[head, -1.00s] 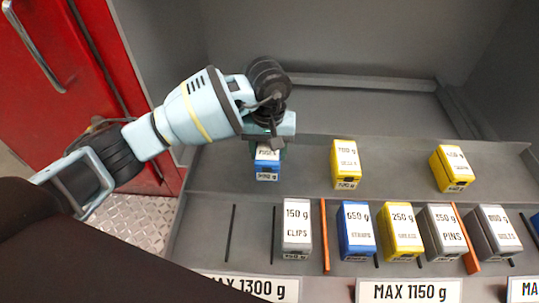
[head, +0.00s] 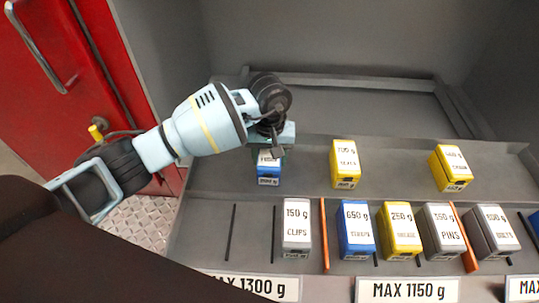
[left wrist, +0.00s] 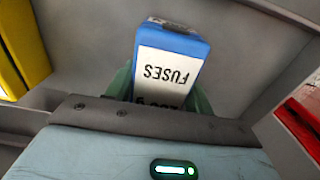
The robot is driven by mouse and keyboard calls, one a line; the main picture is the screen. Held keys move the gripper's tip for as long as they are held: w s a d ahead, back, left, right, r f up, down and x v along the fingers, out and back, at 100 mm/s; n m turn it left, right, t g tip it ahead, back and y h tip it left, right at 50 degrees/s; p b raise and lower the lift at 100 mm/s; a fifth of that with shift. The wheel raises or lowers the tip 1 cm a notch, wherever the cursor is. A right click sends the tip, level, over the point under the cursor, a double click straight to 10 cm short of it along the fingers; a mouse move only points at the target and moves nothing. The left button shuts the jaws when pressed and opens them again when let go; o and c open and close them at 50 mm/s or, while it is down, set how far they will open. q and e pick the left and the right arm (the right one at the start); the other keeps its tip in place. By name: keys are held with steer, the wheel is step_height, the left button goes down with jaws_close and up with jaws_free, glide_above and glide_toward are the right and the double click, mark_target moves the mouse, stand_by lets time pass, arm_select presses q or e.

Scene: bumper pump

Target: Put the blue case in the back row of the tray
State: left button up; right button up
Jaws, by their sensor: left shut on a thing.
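The blue case (head: 268,171), labelled FUSES in the left wrist view (left wrist: 172,62), is in the back row of the grey tray (head: 215,165), at its left part. My left gripper (head: 272,150) is above it, shut on it, and hides its upper end in the head view. Its green fingers (left wrist: 158,92) lie on both sides of the case in the left wrist view. I cannot tell whether the case rests on the tray floor. My right gripper is not in view.
Two yellow cases (head: 345,163) (head: 452,168) stand further right in the back row. The front row holds several cases, including a grey CLIPS case (head: 297,228) and another blue one (head: 356,230), with thin dividers between. A red cabinet (head: 70,90) stands left.

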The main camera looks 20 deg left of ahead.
arm_select(q)
steer(key=o, duration=1.1)
steer(key=shift+f, duration=0.1)
steer(key=shift+c, duration=0.2)
step_height(320, 180, up, 12)
